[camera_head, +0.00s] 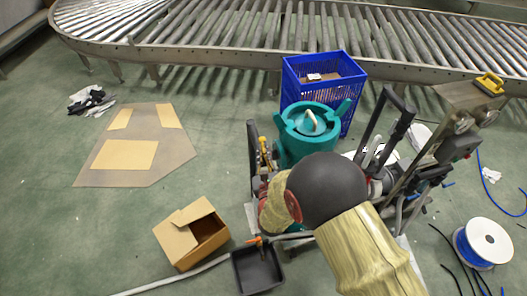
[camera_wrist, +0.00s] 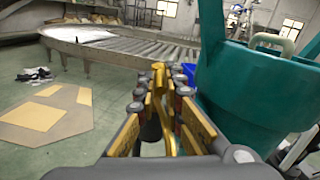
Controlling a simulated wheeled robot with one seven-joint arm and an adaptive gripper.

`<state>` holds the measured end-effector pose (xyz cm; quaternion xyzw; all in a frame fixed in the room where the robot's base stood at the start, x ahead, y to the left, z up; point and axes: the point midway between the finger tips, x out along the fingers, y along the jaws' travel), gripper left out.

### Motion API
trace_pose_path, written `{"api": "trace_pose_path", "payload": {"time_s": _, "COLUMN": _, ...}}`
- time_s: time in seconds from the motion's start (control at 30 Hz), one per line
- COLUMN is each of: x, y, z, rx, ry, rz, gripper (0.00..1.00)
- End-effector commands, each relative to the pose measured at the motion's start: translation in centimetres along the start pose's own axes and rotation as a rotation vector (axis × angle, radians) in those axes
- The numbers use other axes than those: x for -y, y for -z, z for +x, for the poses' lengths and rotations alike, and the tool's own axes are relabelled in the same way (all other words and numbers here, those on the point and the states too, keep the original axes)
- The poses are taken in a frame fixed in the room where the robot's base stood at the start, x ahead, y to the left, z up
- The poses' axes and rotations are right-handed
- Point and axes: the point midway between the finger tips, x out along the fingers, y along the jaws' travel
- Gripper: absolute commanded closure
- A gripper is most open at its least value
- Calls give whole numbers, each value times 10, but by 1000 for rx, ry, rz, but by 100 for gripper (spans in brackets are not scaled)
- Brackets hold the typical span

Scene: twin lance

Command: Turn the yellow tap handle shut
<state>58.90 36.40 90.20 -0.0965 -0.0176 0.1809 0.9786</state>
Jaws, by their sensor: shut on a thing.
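The yellow tap handle (camera_wrist: 158,78) stands upright between the fingers of my gripper (camera_wrist: 160,98) in the wrist view. The fingers are shut on it from both sides. In the head view my gripper (camera_head: 261,160) is left of the teal tank (camera_head: 303,152), with a yellow part showing at its tips. My own arm covers the area below and right of it, so the tap's body and pipe are largely hidden. The teal tank also shows close to the right of my fingers in the wrist view (camera_wrist: 240,95).
A blue crate (camera_head: 322,78) stands behind the tank. A wheeled metal frame (camera_head: 425,150) is close on the right. A black tray (camera_head: 257,270) and cardboard box (camera_head: 192,235) lie in front. A roller conveyor (camera_head: 270,45) crosses the back.

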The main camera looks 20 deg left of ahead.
Motion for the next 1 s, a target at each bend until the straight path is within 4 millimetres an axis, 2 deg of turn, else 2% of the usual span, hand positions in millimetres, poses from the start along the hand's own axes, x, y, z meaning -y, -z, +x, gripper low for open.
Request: {"api": "trace_pose_path", "payload": {"time_s": 1.0, "x": -4, "y": 0, "z": 0, "rx": -11, "ry": 52, "rz": 0, "gripper": 100}}
